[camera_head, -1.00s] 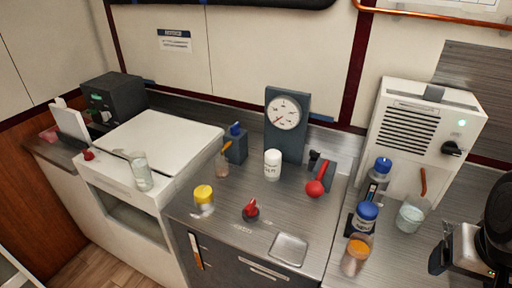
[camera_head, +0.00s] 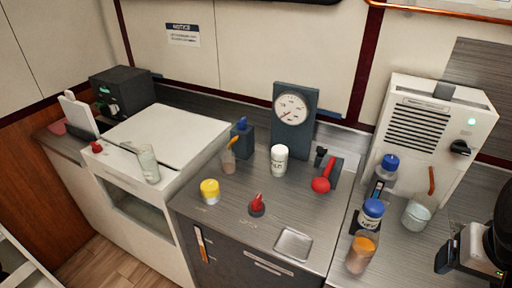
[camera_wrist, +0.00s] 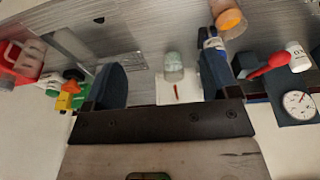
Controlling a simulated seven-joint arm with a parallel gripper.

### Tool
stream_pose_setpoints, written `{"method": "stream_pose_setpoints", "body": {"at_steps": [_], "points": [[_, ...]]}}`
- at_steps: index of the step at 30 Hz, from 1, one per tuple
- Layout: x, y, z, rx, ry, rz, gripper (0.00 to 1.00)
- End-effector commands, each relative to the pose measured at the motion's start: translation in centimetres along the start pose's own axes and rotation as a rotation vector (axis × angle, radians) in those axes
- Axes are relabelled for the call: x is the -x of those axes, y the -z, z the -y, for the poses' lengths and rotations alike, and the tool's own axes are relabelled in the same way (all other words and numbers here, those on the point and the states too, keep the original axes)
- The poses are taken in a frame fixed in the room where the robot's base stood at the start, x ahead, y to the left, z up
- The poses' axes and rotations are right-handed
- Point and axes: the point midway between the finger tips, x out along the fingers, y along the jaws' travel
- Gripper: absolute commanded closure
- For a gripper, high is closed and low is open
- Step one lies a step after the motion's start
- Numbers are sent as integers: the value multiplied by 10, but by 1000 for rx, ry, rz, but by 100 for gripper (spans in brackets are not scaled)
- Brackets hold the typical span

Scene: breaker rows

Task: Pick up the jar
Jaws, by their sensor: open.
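Several jars show, and I cannot tell which one the task names. A clear jar with a yellow lid (camera_head: 210,191) stands on the middle counter. A white lidded jar with dark lettering (camera_head: 279,160) stands before the gauge. At the right are a blue-lidded jar (camera_head: 371,214), a blue-lidded bottle (camera_head: 384,176) behind it, and an orange-brown jar (camera_head: 361,254) in front. My gripper shows partly at the head view's right edge. In the wrist view my gripper (camera_wrist: 163,82) is open and empty, its dark fingers wide apart. The glass beaker (camera_wrist: 174,66) shows between them, apart from both.
The beaker with an orange stick (camera_head: 418,212) stands before a white vented box (camera_head: 438,125). A red-knobbed lever (camera_head: 322,184), a red-topped item (camera_head: 257,205) and a shallow square dish (camera_head: 293,244) are on the middle counter. A gauge (camera_head: 293,112) stands at the back.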

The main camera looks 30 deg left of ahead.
Motion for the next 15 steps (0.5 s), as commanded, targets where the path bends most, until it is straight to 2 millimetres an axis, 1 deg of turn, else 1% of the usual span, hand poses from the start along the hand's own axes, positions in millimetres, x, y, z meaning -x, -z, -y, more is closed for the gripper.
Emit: {"method": "stream_pose_setpoints", "body": {"at_steps": [1, 2, 3, 11, 15], "points": [[0, 0, 0, 0, 0, 0, 18], [0, 0, 0, 0, 0, 0, 13], [0, 0, 0, 0, 0, 0, 11], [0, 0, 0, 0, 0, 0, 11], [1, 6, 3, 5, 2, 1, 11]]}}
